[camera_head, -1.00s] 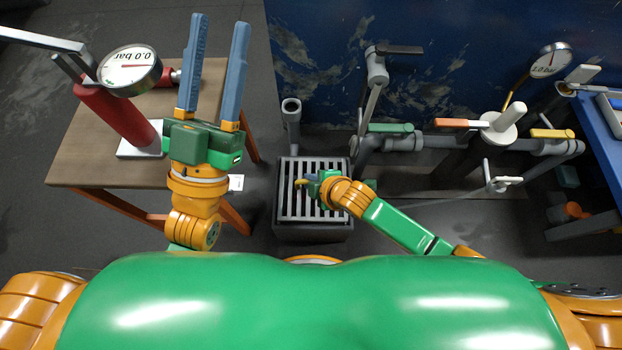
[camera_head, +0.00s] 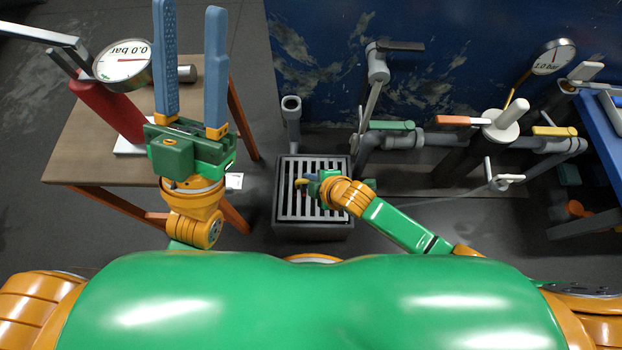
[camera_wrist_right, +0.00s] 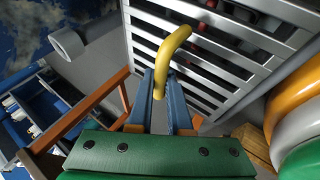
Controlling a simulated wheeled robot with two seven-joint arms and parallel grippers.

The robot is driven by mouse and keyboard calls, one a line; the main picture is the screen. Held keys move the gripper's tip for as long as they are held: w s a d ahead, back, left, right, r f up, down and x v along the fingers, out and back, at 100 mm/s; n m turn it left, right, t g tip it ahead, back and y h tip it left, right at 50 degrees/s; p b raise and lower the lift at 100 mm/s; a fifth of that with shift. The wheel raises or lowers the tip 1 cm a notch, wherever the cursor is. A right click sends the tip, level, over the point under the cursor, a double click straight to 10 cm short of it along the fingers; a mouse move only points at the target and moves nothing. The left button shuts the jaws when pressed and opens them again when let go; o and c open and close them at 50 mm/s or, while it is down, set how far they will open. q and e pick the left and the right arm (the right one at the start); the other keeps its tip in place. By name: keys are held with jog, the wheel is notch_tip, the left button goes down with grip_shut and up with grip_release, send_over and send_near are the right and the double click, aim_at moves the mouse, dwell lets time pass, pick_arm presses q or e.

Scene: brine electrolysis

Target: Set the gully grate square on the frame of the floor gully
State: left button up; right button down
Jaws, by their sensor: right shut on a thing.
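The gully grate (camera_head: 283,188) is a light grey slotted square with a yellow handle (camera_wrist_right: 174,48). In the head view it lies over the dark grey box-like floor gully (camera_head: 313,231), its edges roughly in line with the frame. I cannot tell whether it rests on the frame or hangs just above. My right gripper (camera_head: 311,184) is shut on the handle; in the right wrist view the blue fingers hold its lower end, with the bars beyond. My left gripper (camera_head: 190,10) is open and empty, its blue fingers wide apart above the table.
A wooden table (camera_head: 85,165) with a red-bodied pressure gauge (camera_head: 122,60) stands at the left. A grey standpipe (camera_head: 291,115) rises behind the gully. Pipes with coloured valve handles (camera_head: 391,125) run to the right. A blue bench (camera_head: 598,125) is at the far right.

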jog(key=shift+f, duration=0.55)
dwell(0.9)
jog(key=c, duration=0.8)
grip_release()
jog(key=shift+o, duration=0.2)
